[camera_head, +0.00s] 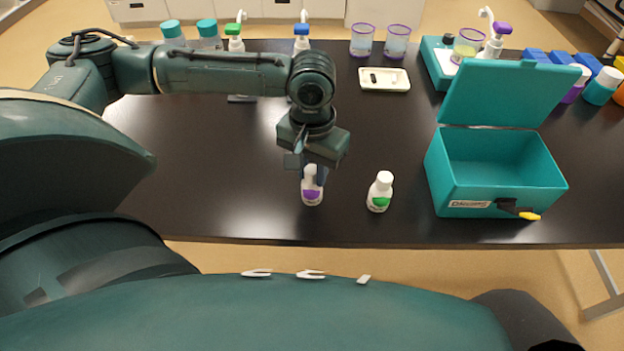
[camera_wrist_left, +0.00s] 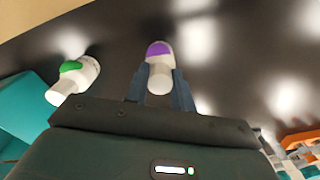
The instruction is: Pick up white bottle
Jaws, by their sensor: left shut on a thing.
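A white bottle with a purple label (camera_head: 312,192) stands near the front edge of the dark table. My left gripper (camera_head: 312,172) points down over it and is shut on its upper part. In the left wrist view the purple-label bottle (camera_wrist_left: 160,66) sits between the two fingers of the left gripper (camera_wrist_left: 160,88). A second white bottle, with a green label (camera_head: 380,192), stands apart to the right. It also shows in the left wrist view (camera_wrist_left: 72,80), outside the fingers. My right gripper is not in view.
An open teal box (camera_head: 460,190) with its lid raised stands right of the green-label bottle. A white tray (camera_head: 385,79), two clear cups (camera_head: 397,41) and pump bottles (camera_head: 302,40) stand toward the back. The table's middle left is clear.

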